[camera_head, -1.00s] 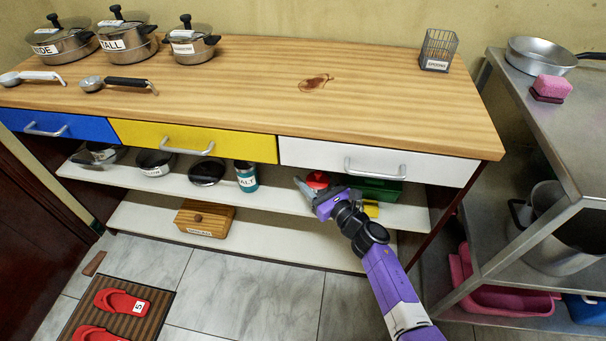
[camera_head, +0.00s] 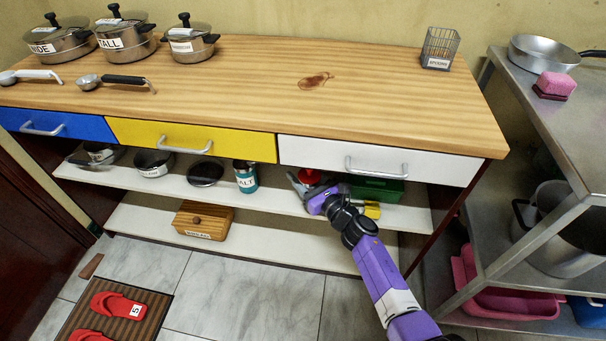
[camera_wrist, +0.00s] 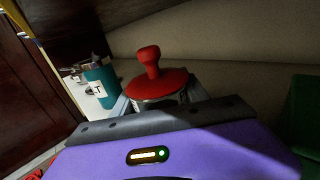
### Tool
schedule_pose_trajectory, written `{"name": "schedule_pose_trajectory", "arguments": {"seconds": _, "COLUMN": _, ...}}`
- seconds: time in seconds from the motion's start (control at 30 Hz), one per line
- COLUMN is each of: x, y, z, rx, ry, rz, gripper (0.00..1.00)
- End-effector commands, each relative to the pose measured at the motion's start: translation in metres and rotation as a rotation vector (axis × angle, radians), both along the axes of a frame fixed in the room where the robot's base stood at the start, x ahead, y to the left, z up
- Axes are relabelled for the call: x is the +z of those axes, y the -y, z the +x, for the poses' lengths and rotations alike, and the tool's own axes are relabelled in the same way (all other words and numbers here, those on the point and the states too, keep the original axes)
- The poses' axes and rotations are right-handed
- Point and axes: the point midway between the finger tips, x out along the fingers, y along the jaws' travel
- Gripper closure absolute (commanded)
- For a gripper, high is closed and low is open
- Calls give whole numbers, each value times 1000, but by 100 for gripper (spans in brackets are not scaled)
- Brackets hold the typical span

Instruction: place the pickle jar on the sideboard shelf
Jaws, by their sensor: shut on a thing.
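The pickle jar, seen as a red lid with a round knob (camera_head: 309,176), is at the upper sideboard shelf (camera_head: 275,196), below the white drawer. In the wrist view its red lid (camera_wrist: 158,84) is upright, above a greyish body mostly hidden by my gripper. My gripper (camera_head: 303,188) is shut on the jar, reaching in from the front right. I cannot tell whether the jar's base touches the shelf.
A green box (camera_head: 376,190) and a yellow item (camera_head: 372,210) are to the right. The white drawer (camera_head: 375,160) overhangs closely. A wooden box (camera_head: 204,219) sits on the lower shelf.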

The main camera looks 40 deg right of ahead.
Motion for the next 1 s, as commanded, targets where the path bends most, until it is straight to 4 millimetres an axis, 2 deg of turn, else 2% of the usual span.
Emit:
{"name": "schedule_pose_trajectory", "arguments": {"seconds": 0.03, "x": -3, "y": 0, "z": 0, "rx": 0, "ry": 1, "rz": 0, "gripper": 96}}
{"name": "schedule_pose_trajectory", "arguments": {"seconds": 0.07, "x": -2, "y": 0, "z": 0, "rx": 0, "ry": 0, "rz": 0, "gripper": 44}}
{"name": "schedule_pose_trajectory", "arguments": {"seconds": 0.17, "x": -2, "y": 0, "z": 0, "rx": 0, "ry": -1, "rz": 0, "gripper": 26}}
{"name": "schedule_pose_trajectory", "arguments": {"seconds": 0.57, "x": 3, "y": 0, "z": 0, "rx": 0, "ry": 0, "rz": 0, "gripper": 26}}
{"name": "schedule_pose_trajectory", "arguments": {"seconds": 0.77, "x": 1, "y": -4, "z": -31, "rx": -2, "ry": -4, "rz": 1, "gripper": 26}}
{"name": "schedule_pose_trajectory", "arguments": {"seconds": 1.0, "x": 1, "y": -10, "z": -81, "rx": -2, "ry": -3, "rz": 1, "gripper": 26}}
